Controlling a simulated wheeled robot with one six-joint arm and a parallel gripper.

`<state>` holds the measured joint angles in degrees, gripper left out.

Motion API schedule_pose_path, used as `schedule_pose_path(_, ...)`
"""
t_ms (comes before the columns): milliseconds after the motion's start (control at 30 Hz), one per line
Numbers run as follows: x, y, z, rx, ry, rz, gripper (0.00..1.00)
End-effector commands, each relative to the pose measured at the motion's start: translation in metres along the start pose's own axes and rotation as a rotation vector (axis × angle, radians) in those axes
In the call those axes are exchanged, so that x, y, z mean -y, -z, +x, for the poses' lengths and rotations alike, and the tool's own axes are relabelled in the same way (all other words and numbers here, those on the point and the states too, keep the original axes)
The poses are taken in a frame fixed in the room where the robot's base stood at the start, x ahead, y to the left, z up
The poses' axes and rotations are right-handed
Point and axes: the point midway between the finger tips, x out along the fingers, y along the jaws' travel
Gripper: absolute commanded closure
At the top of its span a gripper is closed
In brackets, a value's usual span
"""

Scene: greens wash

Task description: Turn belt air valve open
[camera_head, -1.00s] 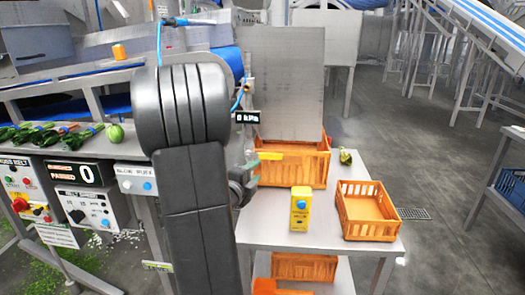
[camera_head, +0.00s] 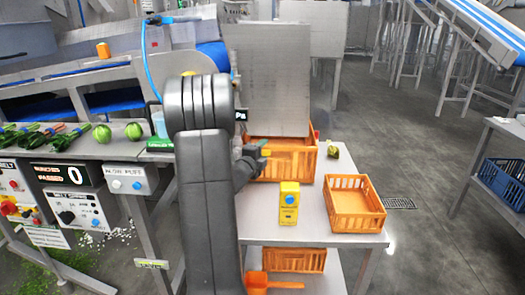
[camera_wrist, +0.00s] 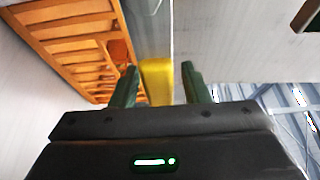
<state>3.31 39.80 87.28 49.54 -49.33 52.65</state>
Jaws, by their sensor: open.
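A yellow bar (camera_wrist: 157,80), which looks like a valve handle, lies between the two fingers of my gripper (camera_wrist: 162,84) in the wrist view. The fingers are open, one on each side of it; I cannot tell whether either touches it. In the head view my gripper (camera_head: 262,150) is small and partly hidden by my arm, in front of the orange crate (camera_head: 300,160) on the table. A blue air hose (camera_head: 152,75) runs down behind my arm. The valve body and most of the pressure display (camera_head: 241,115) are hidden by my arm.
A yellow box with a blue button (camera_head: 289,203) and an empty orange crate (camera_head: 354,207) stand on the metal table (camera_head: 310,230). A tall grey panel (camera_head: 267,80) rises behind the first crate. Control boxes (camera_head: 75,210) are at left.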

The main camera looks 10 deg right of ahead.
Motion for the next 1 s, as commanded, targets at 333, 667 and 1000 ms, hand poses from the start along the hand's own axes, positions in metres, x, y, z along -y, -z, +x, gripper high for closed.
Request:
schedule_pose_path(333,0.000,0.000,0.000,0.000,0.000,0.000,0.92)
schedule_pose_path(667,0.000,0.000,-0.001,0.001,0.003,-0.008,1.00)
schedule_pose_path(1000,0.011,-0.001,-0.001,0.001,0.062,-0.143,1.00)
